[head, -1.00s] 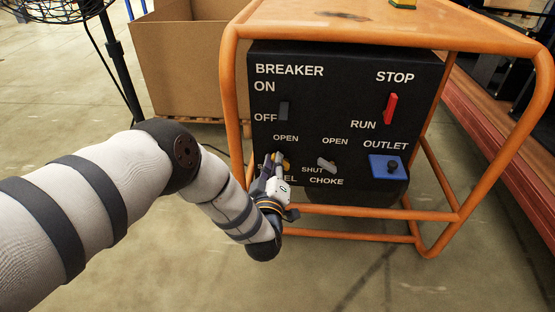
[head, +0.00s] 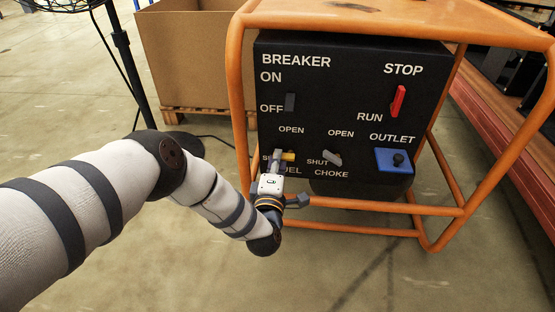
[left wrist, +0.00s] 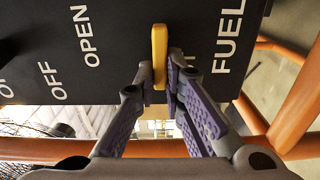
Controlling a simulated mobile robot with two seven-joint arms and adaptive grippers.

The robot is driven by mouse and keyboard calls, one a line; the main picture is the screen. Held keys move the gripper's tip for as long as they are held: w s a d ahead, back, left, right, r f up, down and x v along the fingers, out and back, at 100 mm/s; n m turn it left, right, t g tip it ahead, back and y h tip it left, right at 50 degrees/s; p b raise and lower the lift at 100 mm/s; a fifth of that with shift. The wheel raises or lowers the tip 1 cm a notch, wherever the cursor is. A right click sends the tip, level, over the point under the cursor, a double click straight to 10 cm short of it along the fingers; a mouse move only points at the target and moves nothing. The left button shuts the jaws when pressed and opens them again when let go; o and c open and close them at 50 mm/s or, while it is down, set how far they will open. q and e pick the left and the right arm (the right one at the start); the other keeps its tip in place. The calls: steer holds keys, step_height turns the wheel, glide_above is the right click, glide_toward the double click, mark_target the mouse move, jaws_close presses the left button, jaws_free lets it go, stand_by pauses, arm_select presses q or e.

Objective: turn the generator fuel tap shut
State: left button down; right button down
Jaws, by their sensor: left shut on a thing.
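The fuel tap is a small yellow lever (head: 289,156) low on the left of the black generator panel (head: 350,100). My left gripper (head: 277,158) is in front of the tap. In the left wrist view the yellow lever (left wrist: 159,50) stands between the fingertips of my left gripper (left wrist: 160,80), which are closed on it. My right gripper is in neither view.
Right of the tap is the grey choke lever (head: 333,158), then a blue outlet (head: 394,161). The breaker switch (head: 290,102) and red stop lever (head: 398,101) are above. An orange tube frame (head: 239,100) surrounds the panel. A cardboard box (head: 190,60) stands behind at left.

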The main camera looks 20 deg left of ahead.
arm_select(q)
steer(key=shift+d+f, duration=0.2)
stand_by(0.4)
steer(key=c, duration=1.7)
jaws_free()
steer(key=shift+r, duration=0.1)
steer(key=v, duration=1.2)
